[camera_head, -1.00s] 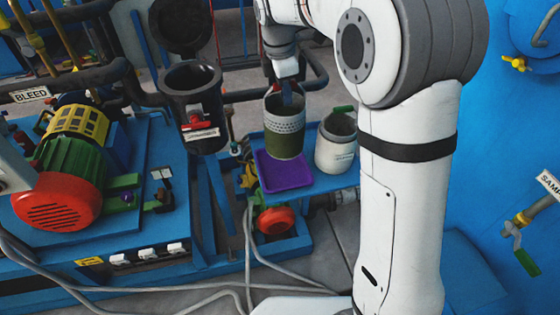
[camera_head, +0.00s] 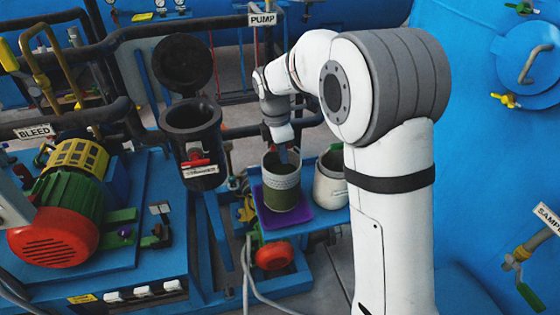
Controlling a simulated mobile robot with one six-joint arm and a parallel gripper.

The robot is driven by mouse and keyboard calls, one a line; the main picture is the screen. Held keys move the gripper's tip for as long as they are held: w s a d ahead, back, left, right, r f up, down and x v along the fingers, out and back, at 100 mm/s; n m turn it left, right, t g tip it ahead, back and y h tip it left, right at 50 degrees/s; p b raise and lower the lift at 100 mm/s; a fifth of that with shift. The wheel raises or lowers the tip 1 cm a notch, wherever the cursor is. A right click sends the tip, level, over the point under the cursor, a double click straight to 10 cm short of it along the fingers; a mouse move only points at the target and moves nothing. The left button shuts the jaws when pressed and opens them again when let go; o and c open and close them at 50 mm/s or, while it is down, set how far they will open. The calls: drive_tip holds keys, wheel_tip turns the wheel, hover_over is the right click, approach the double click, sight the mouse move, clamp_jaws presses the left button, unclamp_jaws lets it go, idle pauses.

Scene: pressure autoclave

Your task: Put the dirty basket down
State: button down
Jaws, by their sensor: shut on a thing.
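The dirty basket (camera_head: 286,197) is a cylinder with a dark green lower body and a pale, perforated upper band. It is upright over the purple mat (camera_head: 302,220) on the small blue shelf (camera_head: 327,214). Its lower end overlaps the mat in the picture; I cannot tell whether it rests on it. My gripper (camera_head: 283,156) points down at the basket's far rim and is shut on it. The fingertips are small and partly hidden by the basket.
A white canister (camera_head: 330,185) stands on the shelf just right of the basket, partly behind my arm. The open black strainer housing (camera_head: 192,145), lid raised, is to the left. A red handwheel (camera_head: 273,256) sits below the shelf. Pipes run behind.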

sight(281, 183)
drive_tip(key=shift+f, duration=1.5)
drive_tip(key=c, duration=1.9)
unclamp_jaws()
drive_tip(key=shift+f, duration=0.2)
drive_tip(key=o, duration=0.5)
drive_tip(key=shift+r, duration=0.1)
